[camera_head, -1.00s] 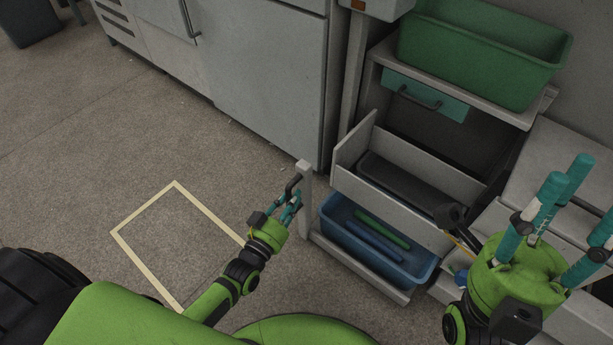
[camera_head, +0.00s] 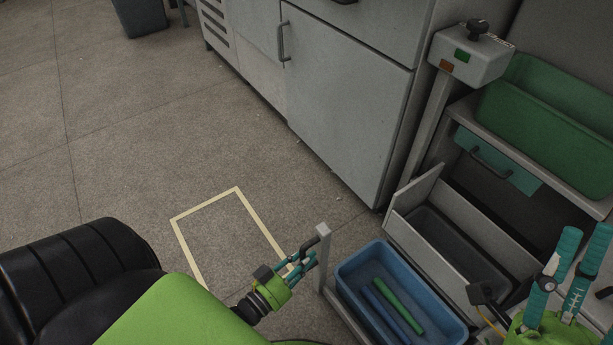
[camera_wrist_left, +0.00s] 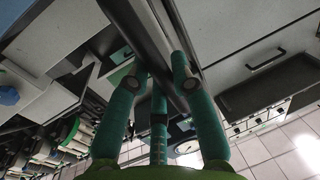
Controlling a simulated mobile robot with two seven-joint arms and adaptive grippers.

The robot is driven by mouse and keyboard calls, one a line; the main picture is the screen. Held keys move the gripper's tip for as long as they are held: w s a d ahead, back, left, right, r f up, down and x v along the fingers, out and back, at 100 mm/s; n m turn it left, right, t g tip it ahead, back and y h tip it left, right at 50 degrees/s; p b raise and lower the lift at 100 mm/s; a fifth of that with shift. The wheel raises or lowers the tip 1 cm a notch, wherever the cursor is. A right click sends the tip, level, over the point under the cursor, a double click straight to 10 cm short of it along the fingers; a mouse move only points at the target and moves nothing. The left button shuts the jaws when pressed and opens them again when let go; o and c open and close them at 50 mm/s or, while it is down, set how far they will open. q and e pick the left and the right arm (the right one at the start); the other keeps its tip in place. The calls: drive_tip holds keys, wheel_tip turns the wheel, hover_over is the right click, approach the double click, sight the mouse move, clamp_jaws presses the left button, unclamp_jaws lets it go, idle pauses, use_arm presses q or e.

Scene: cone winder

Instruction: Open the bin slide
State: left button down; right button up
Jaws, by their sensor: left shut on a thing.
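The bin slide carries a blue bin (camera_head: 350,272) that stands out in front of the machine, with its open top in view. A green tube (camera_head: 400,305) and a blue tube lie in it. A pale upright post (camera_head: 324,262) with a dark handle (camera_head: 317,238) stands at the slide's front end. My left gripper (camera_head: 306,262) is shut on this handle. In the left wrist view its teal fingers (camera_wrist_left: 157,85) close around a dark bar (camera_wrist_left: 145,40). My right gripper (camera_head: 575,265) is open and empty at the right, its fingers spread; its lower part is cut off.
A grey tray (camera_head: 455,245) sits behind the bin, below a teal drawer front (camera_head: 497,165) and a green tub (camera_head: 560,115). A control box (camera_head: 470,58) stands on a post. Grey cabinets (camera_head: 345,90) line the back. The floor left of the slide is clear, with a taped rectangle (camera_head: 205,203).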

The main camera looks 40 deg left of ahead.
use_arm(q)
drive_tip(key=shift+s+f, duration=0.15)
drive_tip(key=shift+s, duration=0.15)
drive_tip(key=c, duration=1)
unclamp_jaws()
drive_tip(key=shift+a, duration=0.1)
drive_tip(key=shift+c, duration=0.2)
drive_tip(key=s+a, duration=0.1)
drive_tip(key=s, duration=1.1)
drive_tip(key=shift+a, duration=0.4)
drive_tip(key=shift+w, duration=0.1)
